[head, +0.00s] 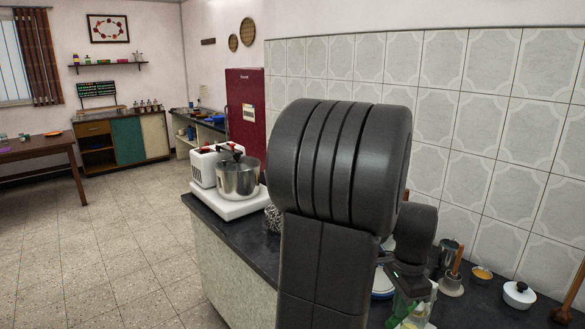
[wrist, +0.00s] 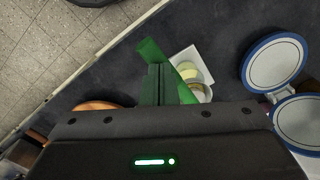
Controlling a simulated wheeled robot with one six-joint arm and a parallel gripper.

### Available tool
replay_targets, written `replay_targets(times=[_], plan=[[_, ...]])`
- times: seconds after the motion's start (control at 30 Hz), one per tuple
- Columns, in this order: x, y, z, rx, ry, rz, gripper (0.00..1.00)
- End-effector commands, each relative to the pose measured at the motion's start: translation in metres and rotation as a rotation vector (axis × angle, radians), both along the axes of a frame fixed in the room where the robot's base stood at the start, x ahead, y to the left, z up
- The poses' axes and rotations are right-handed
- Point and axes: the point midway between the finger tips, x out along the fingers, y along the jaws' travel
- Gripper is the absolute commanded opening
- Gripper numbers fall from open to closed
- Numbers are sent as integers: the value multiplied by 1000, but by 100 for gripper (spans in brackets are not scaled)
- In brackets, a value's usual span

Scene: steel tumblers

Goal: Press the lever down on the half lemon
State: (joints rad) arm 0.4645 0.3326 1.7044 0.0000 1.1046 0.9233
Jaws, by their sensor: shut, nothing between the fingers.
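In the wrist view, a bright green bar, which looks like the lever (wrist: 180,84), slants from upper left to lower right. Beside and partly under it are a white square base (wrist: 205,56) and a pale yellow round thing, likely the half lemon (wrist: 190,73). My gripper (wrist: 156,68) is shut and empty, its dark green fingers close against the lever's left side; I cannot tell whether they touch. In the head view my arm hides most of this spot; only some green and yellow shows at the bottom edge.
A blue-rimmed white hinged pair of discs (wrist: 272,62) lies right in the wrist view. An orange round thing (wrist: 95,105) is at lower left.

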Motion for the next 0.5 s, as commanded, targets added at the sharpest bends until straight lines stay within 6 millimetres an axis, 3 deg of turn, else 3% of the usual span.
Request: replay_targets(times=[0.17,0.5], plan=[[0,0,5,0,0,0,0],[0,0,32,0,0,0,0]])
